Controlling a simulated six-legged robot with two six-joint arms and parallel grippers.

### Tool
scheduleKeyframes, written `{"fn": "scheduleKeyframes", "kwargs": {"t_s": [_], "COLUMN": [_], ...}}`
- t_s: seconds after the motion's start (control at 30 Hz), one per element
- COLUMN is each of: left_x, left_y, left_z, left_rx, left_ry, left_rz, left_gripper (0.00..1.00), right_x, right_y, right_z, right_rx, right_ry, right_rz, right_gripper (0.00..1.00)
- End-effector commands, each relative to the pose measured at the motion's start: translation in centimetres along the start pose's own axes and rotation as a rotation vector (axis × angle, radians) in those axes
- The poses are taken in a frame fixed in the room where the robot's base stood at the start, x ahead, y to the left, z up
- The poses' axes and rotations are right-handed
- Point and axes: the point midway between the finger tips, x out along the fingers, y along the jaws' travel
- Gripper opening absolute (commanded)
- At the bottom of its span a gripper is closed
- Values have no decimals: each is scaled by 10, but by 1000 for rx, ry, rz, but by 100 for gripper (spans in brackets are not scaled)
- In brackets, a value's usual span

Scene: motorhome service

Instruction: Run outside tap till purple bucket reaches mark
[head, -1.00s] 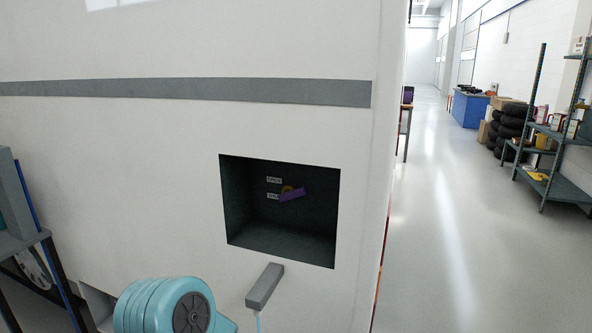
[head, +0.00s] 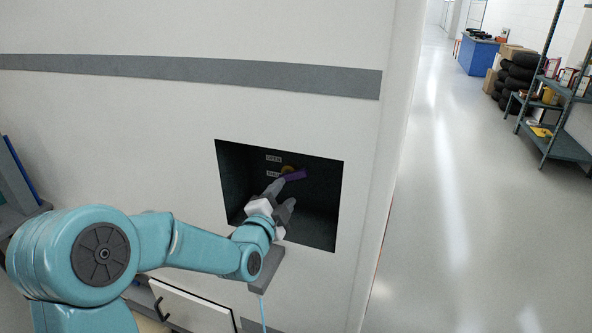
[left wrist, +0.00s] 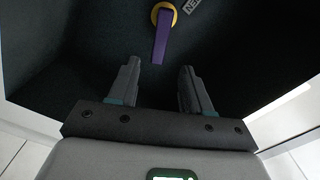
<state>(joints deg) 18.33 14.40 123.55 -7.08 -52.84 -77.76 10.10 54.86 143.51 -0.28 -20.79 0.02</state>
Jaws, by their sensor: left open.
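A purple lever (head: 293,176) on a yellow hub (head: 287,169) is at the back of a dark recess (head: 318,222) in the white motorhome wall. My left gripper (head: 280,197) reaches into the recess, just short of the lever. Its open fingers, seen in the left wrist view (left wrist: 161,78), are empty, with the lever's end ahead between them. A grey spout (head: 267,270) sticks out below the recess, partly behind my arm. The purple bucket and my right gripper are out of view.
An upper label (head: 274,158) reads OPEN; a lower one is partly covered. A thin pale blue line (head: 262,310) drops from the spout. A white panel with a black handle (head: 160,309) is low on the wall. The floor (head: 450,230) at right is clear, before shelving (head: 552,110).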

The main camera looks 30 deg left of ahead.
Motion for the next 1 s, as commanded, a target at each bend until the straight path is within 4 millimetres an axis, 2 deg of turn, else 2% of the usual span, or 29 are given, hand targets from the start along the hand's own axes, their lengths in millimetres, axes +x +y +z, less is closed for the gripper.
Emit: {"fn": "scheduleKeyframes", "kwargs": {"t_s": [0.03,0.2,0.4,0.6,0.87,1.0], "left_x": [13,54,89,103,103,103], "left_y": [-3,-3,-2,-1,-1,-1], "left_z": [-1,0,2,3,3,3], "left_rx": [0,-2,-2,-2,-2,-2], "left_ry": [0,-1,-1,-1,-1,-1], "left_rz": [1,1,2,1,1,1], "left_gripper": [49,49,49,49,49,3], "right_x": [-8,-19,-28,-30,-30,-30], "right_y": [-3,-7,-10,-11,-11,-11], "right_z": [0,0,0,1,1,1], "right_rx": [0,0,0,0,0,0], "right_ry": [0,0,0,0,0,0], "right_rz": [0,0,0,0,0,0], "right_gripper": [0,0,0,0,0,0]}}
